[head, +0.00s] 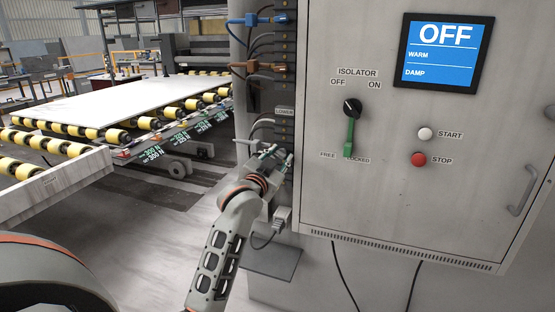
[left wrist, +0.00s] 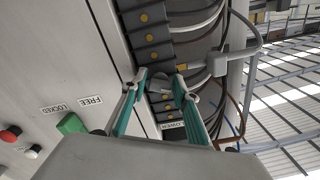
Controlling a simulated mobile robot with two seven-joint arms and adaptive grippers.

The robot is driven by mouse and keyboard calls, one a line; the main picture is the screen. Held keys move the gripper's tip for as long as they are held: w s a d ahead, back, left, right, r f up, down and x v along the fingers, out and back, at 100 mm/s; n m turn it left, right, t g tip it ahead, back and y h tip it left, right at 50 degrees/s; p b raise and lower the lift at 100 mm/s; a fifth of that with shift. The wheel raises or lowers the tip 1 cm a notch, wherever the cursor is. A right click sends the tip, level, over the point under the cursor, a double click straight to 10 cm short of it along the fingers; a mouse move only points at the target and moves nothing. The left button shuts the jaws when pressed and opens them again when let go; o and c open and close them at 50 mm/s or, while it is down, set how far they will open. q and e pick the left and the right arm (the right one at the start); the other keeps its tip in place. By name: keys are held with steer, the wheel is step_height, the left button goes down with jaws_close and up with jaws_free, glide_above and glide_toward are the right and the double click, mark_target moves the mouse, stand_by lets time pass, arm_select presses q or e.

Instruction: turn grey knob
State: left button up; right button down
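My left gripper (head: 274,153) is at the left edge of the cabinet, beside the terminal strip below the "LOWER" label. In the left wrist view its two teal fingers (left wrist: 163,82) stand apart, with the tips close to the strip. A small grey rounded part (left wrist: 178,88) shows between the tips and may be the grey knob. I cannot tell whether the fingers touch it. The head view hides it behind the gripper. The isolator's black knob (head: 352,107) with a green lever (head: 349,138) is on the cabinet front. My right gripper is not in view.
Above the gripper, blue (head: 258,20) and brown (head: 250,67) plugs with cables stick out of the strip. A grey cable plug (head: 281,217) hangs below. A screen (head: 440,52) reads OFF. White START (head: 425,133) and red STOP (head: 418,159) buttons are right. A roller conveyor (head: 90,140) stands left.

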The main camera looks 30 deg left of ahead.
arm_select(q)
steer(key=v, duration=1.2)
steer(key=shift+f, duration=0.1)
